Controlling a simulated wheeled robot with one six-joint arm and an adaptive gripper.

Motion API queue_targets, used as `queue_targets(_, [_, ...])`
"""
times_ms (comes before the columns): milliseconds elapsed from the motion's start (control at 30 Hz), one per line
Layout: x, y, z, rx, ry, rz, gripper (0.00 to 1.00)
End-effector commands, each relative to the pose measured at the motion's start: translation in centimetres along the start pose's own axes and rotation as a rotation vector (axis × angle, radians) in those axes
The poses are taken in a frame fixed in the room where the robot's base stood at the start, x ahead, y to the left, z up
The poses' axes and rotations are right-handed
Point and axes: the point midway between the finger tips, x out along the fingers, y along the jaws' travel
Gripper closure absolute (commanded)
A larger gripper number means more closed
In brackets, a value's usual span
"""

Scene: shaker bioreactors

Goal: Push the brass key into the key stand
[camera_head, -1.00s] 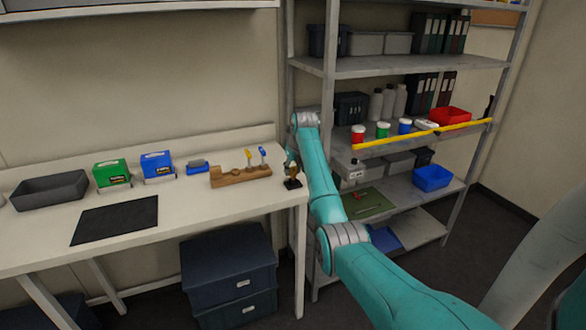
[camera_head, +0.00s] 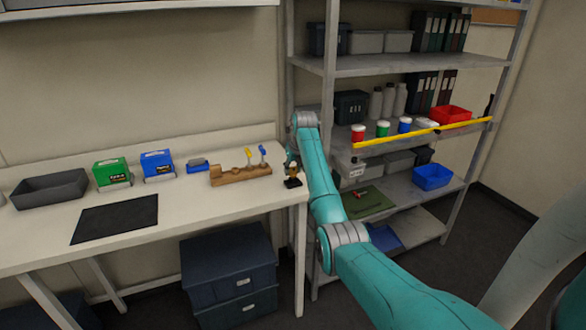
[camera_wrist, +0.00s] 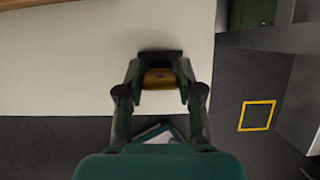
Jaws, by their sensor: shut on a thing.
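The brass key (camera_wrist: 160,79) is between the fingers of my gripper (camera_wrist: 160,88) in the wrist view, and the gripper is shut on it. In the head view the key is a small brass patch (camera_head: 293,171) above a small black stand (camera_head: 293,183) at the bench's right end. The black stand also shows in the wrist view (camera_wrist: 160,55), just beyond the fingertips. My gripper (camera_head: 292,167) is small and partly hidden by my arm in the head view. How deep the key sits in the stand cannot be seen.
A wooden holder (camera_head: 240,176) with yellow and blue-topped pieces stands left of the black stand. Green (camera_head: 112,174) and blue (camera_head: 158,166) boxes, a grey tray (camera_head: 48,190) and a dark mat (camera_head: 115,220) lie farther left. A shelf rack (camera_head: 328,100) stands right.

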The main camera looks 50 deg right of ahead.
Motion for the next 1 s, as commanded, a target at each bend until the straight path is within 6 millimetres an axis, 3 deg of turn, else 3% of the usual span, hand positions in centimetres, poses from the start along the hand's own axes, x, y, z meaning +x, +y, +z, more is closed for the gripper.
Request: queue_targets(1000, [0.68, 0.00, -0.28, 0.000, 0.000, 0.000, 0.96])
